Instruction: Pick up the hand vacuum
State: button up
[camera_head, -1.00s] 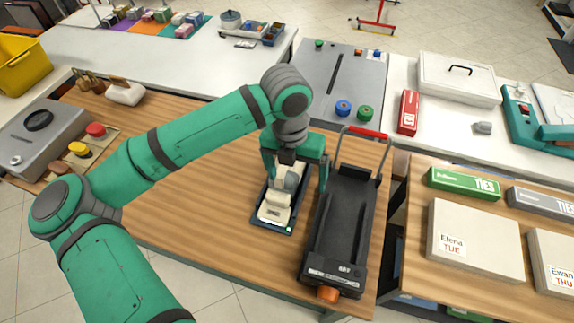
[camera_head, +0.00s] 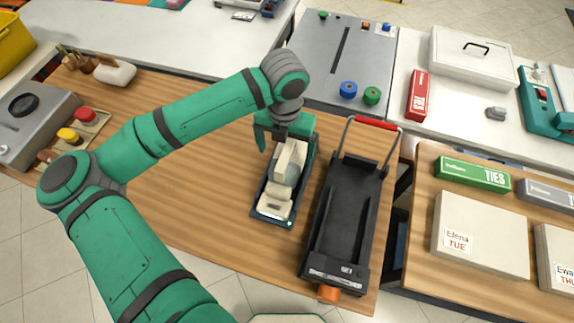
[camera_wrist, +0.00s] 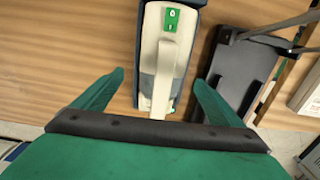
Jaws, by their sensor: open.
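The hand vacuum (camera_head: 281,190) is cream with a grey clear part and lies in a dark blue tray-like dock (camera_head: 271,217) on the wooden table. My gripper (camera_head: 284,142) is over the far end of the vacuum. In the wrist view, my gripper (camera_wrist: 152,92) is open, with one green finger on each side of the vacuum (camera_wrist: 163,60) and gaps between fingers and vacuum. A green switch label shows at the vacuum's top there. Nothing is held. My gripper hides part of the vacuum's far end in the head view.
A black tray-like carrier (camera_head: 345,215) with a red-grip handle stands close to the right of the dock.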

jog(key=shift+w+d+f, duration=0.1)
jog(key=shift+d+f, duration=0.05)
jog(key=shift+f, duration=1.2)
jog(key=shift+w+d+f, duration=0.1)
jog(key=shift+d+f, duration=0.05)
jog(key=shift+f, duration=1.15)
jog(key=c, duration=1.9)
notch_tip(320, 180, up, 28)
jog(key=shift+r, duration=0.1)
jog(key=shift+c, duration=0.2)
jog(key=o, duration=0.9)
jog(key=shift+c, duration=0.3)
